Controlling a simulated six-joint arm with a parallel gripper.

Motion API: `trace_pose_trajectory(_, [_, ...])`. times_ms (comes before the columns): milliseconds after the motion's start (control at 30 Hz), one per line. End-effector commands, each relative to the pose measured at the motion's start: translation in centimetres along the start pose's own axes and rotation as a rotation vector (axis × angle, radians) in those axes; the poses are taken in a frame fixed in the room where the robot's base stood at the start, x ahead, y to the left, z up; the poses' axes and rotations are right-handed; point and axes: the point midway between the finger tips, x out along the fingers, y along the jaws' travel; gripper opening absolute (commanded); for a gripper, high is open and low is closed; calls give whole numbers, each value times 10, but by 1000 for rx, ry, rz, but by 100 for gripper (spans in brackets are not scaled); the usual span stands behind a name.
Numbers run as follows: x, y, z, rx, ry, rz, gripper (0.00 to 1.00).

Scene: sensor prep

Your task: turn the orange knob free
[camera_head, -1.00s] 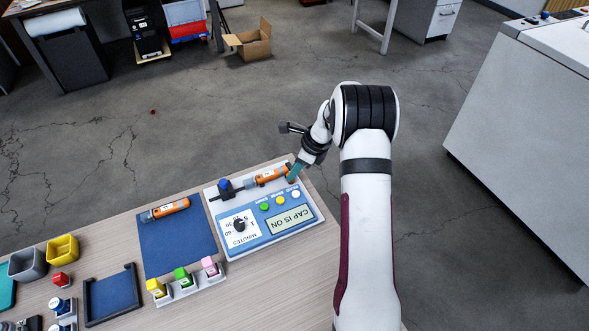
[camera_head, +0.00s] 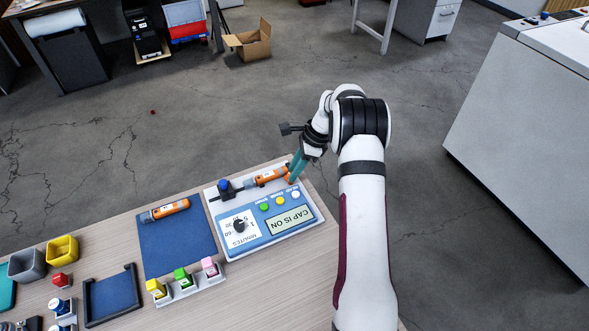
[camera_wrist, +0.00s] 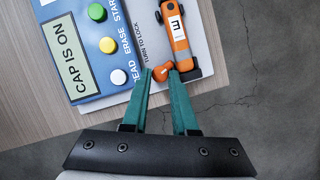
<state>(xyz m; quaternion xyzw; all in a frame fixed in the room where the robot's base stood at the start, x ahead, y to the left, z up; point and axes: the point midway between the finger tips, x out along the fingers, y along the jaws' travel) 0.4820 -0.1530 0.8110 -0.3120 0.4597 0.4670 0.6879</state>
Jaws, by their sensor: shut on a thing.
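The orange knob (camera_wrist: 162,71) shows in the wrist view, beside the end of an orange sensor (camera_wrist: 177,28) and near the words "TURN TO LOCK". My gripper (camera_wrist: 164,73) has its two teal fingers on either side of the knob, shut on it. The fingers hide part of the knob. In the head view my gripper (camera_head: 292,181) is at the upper right corner of the blue and white station (camera_head: 308,220), at the right end of the orange sensor (camera_head: 266,177). The station's display (camera_head: 289,220) reads "CAP IS ON".
A second orange sensor (camera_head: 166,210) lies on a blue mat (camera_head: 178,246) to the left. Coloured bottles (camera_head: 182,277) stand in a rack in front. The station has a black minutes dial (camera_head: 239,225) and several buttons. The table edge is just beyond my gripper.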

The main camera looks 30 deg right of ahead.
Motion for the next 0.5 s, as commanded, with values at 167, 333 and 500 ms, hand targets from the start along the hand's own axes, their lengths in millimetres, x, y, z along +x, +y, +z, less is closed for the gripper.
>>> trace_pose_trajectory(167, [0,-2,0,-152,0,62,0])
trace_pose_trajectory(333, [1,-4,1,-302,0,124,0])
trace_pose_trajectory(500, [1,-6,1,-447,1,185,0])
